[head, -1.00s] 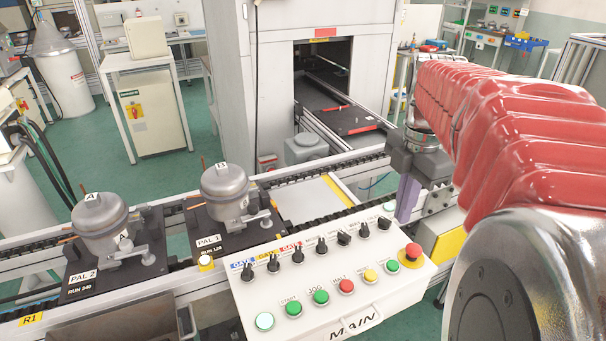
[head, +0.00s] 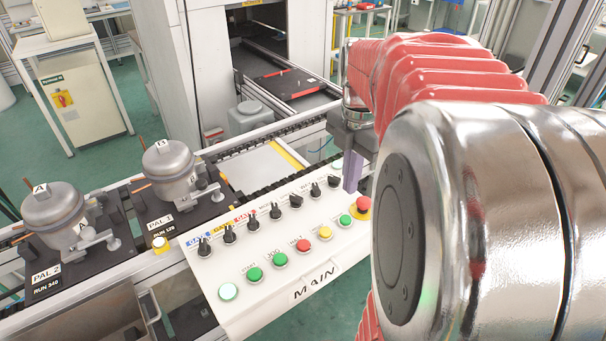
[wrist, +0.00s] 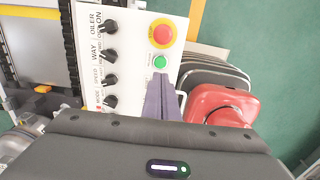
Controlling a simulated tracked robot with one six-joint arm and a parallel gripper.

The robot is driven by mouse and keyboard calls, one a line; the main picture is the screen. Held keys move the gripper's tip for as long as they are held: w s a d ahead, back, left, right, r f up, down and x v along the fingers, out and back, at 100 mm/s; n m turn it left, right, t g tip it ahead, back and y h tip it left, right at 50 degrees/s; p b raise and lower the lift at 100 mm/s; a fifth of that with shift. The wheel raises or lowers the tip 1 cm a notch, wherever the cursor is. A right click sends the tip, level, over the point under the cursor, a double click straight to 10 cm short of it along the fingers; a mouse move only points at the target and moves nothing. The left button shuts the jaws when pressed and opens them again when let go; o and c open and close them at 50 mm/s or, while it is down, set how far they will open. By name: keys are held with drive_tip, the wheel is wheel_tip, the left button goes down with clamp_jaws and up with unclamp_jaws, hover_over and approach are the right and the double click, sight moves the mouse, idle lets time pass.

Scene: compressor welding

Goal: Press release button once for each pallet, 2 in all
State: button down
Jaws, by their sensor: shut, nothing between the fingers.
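The white control panel marked MAIN (head: 262,307) carries a row of push buttons: a pale one (head: 228,292), green ones (head: 254,274), a red HALT one (head: 303,245), a yellow one (head: 325,232) and a green one (head: 345,220) beside the red emergency stop (head: 362,205). I cannot read a release label. Two pallets, PAL 1 (head: 157,206) and PAL 2 (head: 45,290), each carry a grey compressor. My gripper (head: 351,186) is shut and empty, purple fingers pointing down near the panel's right end. In the wrist view its fingertips (wrist: 160,80) appear just beside the end green button (wrist: 160,62).
Black selector knobs (head: 296,201) stand up along the panel's rear, near my fingers. The conveyor (head: 260,185) runs behind the panel toward a white enclosure with a dark opening (head: 262,50). Green floor lies beyond.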

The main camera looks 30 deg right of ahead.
sight(345, 218)
wheel_tip(345, 218, down, 9)
drive_tip(key=shift+f, duration=0.1)
idle(0.3)
